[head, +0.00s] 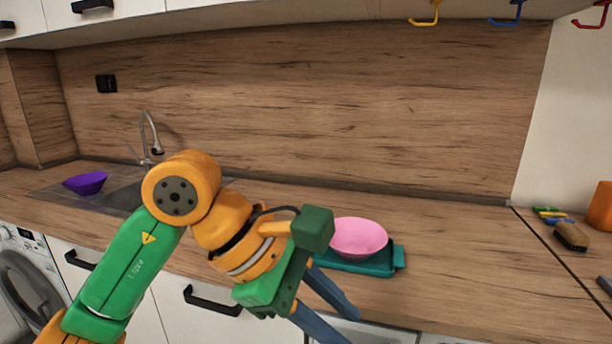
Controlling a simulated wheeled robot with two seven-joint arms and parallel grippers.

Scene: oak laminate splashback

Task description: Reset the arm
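My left arm, green and orange, comes in from the lower left and reaches across the front of the counter. My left gripper (345,327) points down and to the right, with its two blue-grey fingers apart and nothing seen between them. It is in front of and below a pink bowl (360,238) on a teal tray (398,258). The gripper hides part of the tray's left side. The fingertips reach close to the lower picture edge. My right gripper is not in view.
A purple bowl (86,183) sits by the sink (124,197) and tap (150,135) at the left. A brown-and-black brush-like item (571,236) and an orange object (600,206) lie at the right. The counter (460,250) right of the tray is clear. Hooks (425,15) hang above.

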